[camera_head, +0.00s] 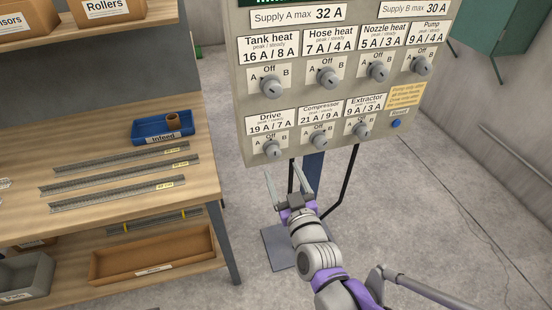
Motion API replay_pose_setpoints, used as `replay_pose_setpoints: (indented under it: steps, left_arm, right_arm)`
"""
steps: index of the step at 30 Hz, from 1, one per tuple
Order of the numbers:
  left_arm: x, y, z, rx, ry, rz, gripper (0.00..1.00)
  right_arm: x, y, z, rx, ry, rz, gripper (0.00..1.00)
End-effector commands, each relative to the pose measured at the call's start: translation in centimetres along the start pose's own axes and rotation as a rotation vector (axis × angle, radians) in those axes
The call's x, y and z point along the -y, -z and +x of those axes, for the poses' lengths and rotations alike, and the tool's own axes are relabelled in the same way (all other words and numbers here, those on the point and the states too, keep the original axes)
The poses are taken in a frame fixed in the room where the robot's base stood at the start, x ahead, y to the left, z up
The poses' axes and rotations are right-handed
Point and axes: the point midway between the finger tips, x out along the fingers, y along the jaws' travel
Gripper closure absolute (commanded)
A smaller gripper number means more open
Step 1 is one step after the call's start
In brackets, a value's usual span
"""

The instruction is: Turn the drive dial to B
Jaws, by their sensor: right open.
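The drive dial (272,149) is a grey round knob at the lower left of the beige control panel (245,100), under the label "Drive 19 A / 7 A". Its position marks are partly too small to read, and I cannot tell for sure which one it points to. My right gripper (282,168) is open and empty. Its two fingers point up toward the panel's lower edge, just below the drive dial in the picture. I see no contact with the dial. My left gripper is not in view.
More dials sit close by, including compressor (320,141), extractor (361,130) and tank heat (270,89). A blue button (396,123) is at the right. A wooden workbench (120,135) with a blue tray (140,137) and metal strips stands left. Floor between is clear.

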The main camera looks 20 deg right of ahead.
Motion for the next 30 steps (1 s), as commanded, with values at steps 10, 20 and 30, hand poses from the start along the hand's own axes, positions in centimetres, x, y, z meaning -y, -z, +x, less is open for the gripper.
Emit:
replay_pose_setpoints:
  steps: [10, 20, 30]
  left_arm:
    - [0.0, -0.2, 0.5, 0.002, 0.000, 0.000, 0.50]
    - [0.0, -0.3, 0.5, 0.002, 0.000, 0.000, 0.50]
    - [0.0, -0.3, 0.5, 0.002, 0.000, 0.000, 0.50]
  right_arm:
    - [0.0, -0.1, 5.9, 0.001, 0.001, 0.001, 0.23]
    - [0.0, 0.0, 6.9, 0.002, 0.001, 0.001, 0.23]
    - [0.0, 0.0, 6.9, 0.002, 0.001, 0.001, 0.66]
